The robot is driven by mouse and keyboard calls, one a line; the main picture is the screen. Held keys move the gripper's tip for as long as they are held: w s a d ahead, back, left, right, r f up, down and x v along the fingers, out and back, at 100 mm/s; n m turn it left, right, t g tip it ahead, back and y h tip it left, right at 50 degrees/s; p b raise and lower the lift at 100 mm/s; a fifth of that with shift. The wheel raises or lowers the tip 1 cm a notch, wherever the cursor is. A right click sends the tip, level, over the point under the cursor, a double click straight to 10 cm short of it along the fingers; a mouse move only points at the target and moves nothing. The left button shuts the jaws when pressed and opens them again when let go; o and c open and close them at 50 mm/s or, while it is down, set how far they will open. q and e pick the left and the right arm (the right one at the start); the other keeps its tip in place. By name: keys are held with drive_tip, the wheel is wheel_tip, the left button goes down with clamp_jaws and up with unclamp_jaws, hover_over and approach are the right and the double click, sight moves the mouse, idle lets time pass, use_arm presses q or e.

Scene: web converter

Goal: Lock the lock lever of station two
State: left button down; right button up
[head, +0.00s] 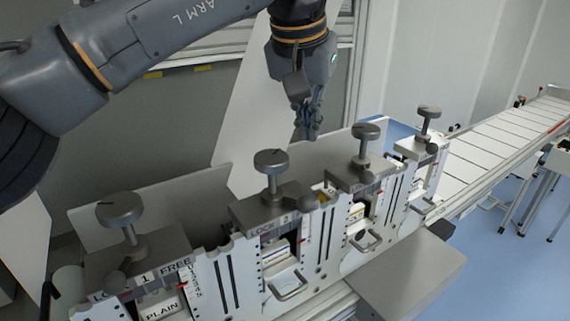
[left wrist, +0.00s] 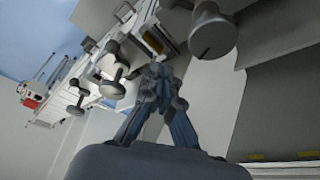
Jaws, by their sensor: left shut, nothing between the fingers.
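Station two (head: 272,222) is the second unit from the left in the head view, with "LOCK 2" on its grey top plate. Its round knob (head: 271,160) stands above the plate. Its lock lever (head: 307,201), a dark ball end, sits at the right side of the plate, away from the LOCK word, and covers the label there. My left gripper (head: 308,134) points down above and behind station two, apart from the lever, shut and empty. Its fingers also show together in the left wrist view (left wrist: 158,75). My right gripper is not in view.
Station one (head: 150,285) stands at the left, its lever ball at the LOCK side. Stations three (head: 362,215) and four (head: 425,165) stand to the right, their knobs rising as obstacles. White panels (head: 195,190) stand behind. A conveyor (head: 500,145) runs off right.

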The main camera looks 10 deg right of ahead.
sight(286, 200)
use_arm(q)
drive_tip(key=x, duration=0.3)
drive_tip(key=s+p+x, duration=0.1)
drive_tip(key=shift+w+d+f, duration=0.15)
drive_tip(key=shift+d+f, duration=0.15)
drive_tip(key=shift+f, duration=0.1)
drive_tip(key=x, duration=0.3)
drive_tip(key=shift+w+d+f+p, duration=0.1)
drive_tip(key=shift+f+p, duration=0.1)
drive_tip(key=shift+p, duration=0.2)
drive_tip(key=shift+s+a+f+p, duration=0.45)
drive_tip(key=shift+s+a+f, duration=0.35)
drive_tip(key=shift+s, duration=0.15)
drive_tip(key=shift+s+a+f, duration=0.1)
drive_tip(key=shift+s+a, duration=0.15)
drive_tip(key=shift+s, duration=0.15)
drive_tip(key=shift+f, duration=0.1)
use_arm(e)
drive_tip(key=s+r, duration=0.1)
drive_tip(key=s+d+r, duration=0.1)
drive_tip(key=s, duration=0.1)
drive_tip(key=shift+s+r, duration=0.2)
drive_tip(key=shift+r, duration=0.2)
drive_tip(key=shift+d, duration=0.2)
